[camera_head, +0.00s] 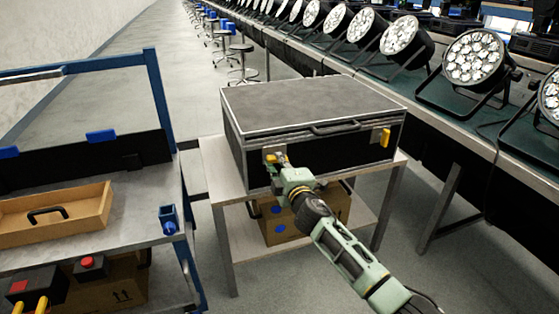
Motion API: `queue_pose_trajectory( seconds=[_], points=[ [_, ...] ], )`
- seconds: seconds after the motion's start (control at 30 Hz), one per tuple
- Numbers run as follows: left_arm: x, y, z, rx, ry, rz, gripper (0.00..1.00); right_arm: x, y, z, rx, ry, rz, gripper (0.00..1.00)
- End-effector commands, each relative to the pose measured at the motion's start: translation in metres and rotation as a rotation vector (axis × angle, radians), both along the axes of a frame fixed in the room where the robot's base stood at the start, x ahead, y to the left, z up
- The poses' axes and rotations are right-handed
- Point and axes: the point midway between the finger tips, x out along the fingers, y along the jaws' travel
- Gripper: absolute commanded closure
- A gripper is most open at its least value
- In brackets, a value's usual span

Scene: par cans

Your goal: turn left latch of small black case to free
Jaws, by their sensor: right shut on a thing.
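The small black case (310,112) stands shut on a small light table, with a grey lid and metal edges. Its left latch (271,158) is yellow on a metal plate at the left of the front face, partly hidden by my right gripper. The right latch (385,138) is yellow and sits at the right end of the front. A dark handle (335,127) lies between them. My right gripper (278,160) reaches up from the lower right and is shut on the left latch. My left gripper is not in view.
The small table (222,190) has a lower shelf with a cardboard box (290,220). A blue-framed cart (120,236) with a wooden tray (60,218) stands at left. A long bench with several par cans (475,58) runs along the right. Floor shows between them.

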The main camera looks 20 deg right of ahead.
Motion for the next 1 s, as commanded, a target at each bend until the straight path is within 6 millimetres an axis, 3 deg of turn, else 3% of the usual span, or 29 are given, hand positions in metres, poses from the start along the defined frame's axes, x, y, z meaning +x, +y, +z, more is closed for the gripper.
queue_pose_trajectory(
  seconds=[0.4, 0.93, 0.97, 1.0],
  points=[
    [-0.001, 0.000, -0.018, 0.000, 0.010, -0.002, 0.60, 0.000, 0.001, 0.000, -0.179, -0.005, 0.002, 1.00],
    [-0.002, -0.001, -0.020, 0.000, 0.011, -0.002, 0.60, 0.000, 0.001, -0.001, -0.203, -0.006, 0.003, 1.00],
    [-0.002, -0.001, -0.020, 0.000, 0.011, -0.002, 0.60, 0.000, 0.001, -0.001, -0.203, -0.006, 0.003, 0.86],
    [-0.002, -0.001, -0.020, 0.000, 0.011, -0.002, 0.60, 0.000, 0.001, -0.001, -0.202, -0.006, 0.003, 0.82]
  ],
)
